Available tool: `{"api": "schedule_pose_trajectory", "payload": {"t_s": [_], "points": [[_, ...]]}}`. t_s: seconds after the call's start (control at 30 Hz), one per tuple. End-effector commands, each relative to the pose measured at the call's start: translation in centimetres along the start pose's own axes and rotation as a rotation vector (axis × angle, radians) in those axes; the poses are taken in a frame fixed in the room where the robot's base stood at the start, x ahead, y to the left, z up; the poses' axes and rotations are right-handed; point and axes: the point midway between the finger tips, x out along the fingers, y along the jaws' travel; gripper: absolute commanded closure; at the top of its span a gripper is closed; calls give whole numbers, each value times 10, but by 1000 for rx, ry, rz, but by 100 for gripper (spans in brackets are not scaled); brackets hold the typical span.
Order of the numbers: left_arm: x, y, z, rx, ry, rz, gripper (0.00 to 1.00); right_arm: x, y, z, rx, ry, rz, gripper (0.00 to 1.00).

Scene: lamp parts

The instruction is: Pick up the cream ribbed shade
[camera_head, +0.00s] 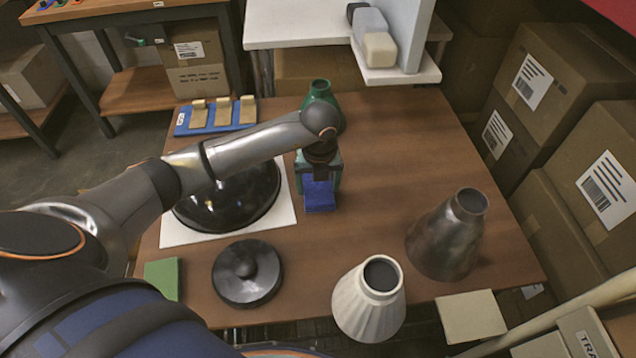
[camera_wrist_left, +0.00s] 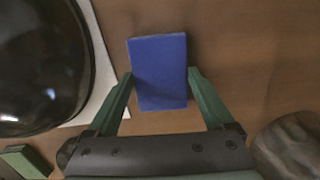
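The cream ribbed shade (camera_head: 362,309) stands at the front edge of the table, narrow end up, with a dark round opening on top. It is not in the left wrist view, and nothing holds it. My left gripper (camera_head: 319,176) is well behind and left of it, pointing down over a blue block (camera_head: 320,199). In the left wrist view, my left gripper (camera_wrist_left: 160,74) has its green fingers wide apart, one at each side of the blue block (camera_wrist_left: 160,90). Whether they touch it is unclear. My right gripper is not in view.
A grey metal shade (camera_head: 447,238) stands right of the cream one. A black dome (camera_head: 235,196) sits on a white mat (camera_head: 181,236), with a black disc (camera_head: 247,274) in front. A pale square (camera_head: 471,316) lies at the front right. The table's middle right is clear.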

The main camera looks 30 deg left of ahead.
Motion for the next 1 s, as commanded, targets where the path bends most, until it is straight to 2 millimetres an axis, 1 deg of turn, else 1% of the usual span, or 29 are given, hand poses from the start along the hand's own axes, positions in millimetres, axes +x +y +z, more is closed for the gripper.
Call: {"api": "schedule_pose_trajectory", "payload": {"t_s": [0.03, 0.1, 0.13, 0.33, 0.47, 0.57, 0.77, 0.9, 1.0], "points": [[0, 0, 0, 0, 0, 0, 9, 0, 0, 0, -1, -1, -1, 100], [0, 0, 0, -1, 0, 0, 1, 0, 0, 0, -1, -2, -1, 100], [0, 0, 0, -1, 0, 0, 0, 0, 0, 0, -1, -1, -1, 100], [0, 0, 0, -1, 0, 1, 0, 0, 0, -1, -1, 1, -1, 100], [-7, 0, 1, -1, -1, 0, 0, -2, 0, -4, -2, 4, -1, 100], [-22, -1, 1, 0, -2, -3, 0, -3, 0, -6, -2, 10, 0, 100], [-66, 0, 2, 0, -5, -3, 0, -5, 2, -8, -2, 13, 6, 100], [-94, 0, 1, 0, -3, -2, 0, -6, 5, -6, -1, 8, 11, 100], [-109, 0, 1, -1, -2, -2, 0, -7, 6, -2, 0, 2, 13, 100]]}}
